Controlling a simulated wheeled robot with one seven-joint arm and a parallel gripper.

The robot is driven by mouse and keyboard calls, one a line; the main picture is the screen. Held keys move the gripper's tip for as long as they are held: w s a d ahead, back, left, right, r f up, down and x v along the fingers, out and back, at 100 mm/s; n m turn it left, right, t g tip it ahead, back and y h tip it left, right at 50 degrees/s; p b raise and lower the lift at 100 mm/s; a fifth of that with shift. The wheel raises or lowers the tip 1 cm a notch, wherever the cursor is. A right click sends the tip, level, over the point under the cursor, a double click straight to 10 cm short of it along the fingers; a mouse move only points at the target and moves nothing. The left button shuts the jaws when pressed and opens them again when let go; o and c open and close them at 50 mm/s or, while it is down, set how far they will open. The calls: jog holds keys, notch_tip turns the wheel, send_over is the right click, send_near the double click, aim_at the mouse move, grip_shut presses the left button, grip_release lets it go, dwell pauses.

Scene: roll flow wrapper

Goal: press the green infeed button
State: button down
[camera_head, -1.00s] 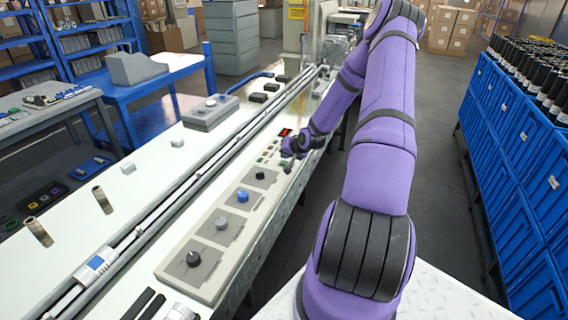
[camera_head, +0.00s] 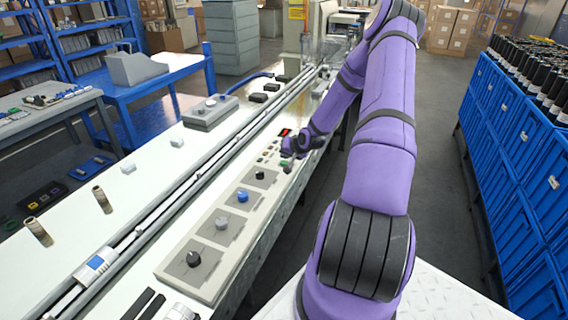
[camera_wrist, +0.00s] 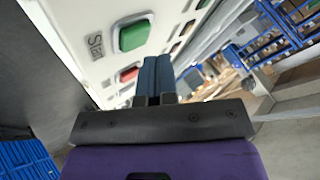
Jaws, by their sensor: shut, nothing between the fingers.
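In the wrist view a green button (camera_wrist: 134,34) with a pale rim sits on a white panel face (camera_wrist: 85,22). Partly legible dark lettering stands beside it. I cannot tell from these frames whether this is the infeed button. My gripper (camera_wrist: 155,66) has its two dark blue fingers together, with nothing between them. The fingertips appear just below and right of the green button; contact cannot be made out. In the head view my gripper (camera_head: 287,167) is over the small control panel (camera_head: 262,163), hiding part of it.
A red button (camera_wrist: 128,75) is left of my fingers in the wrist view. A row of knobs, including a blue one (camera_head: 242,195), lies along the machine's near edge. Blue crates (camera_head: 520,150) of bottles line the right, with open floor (camera_head: 440,190) between.

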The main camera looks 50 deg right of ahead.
jog(key=shift+f, duration=0.1)
jog(key=shift+f, duration=0.3)
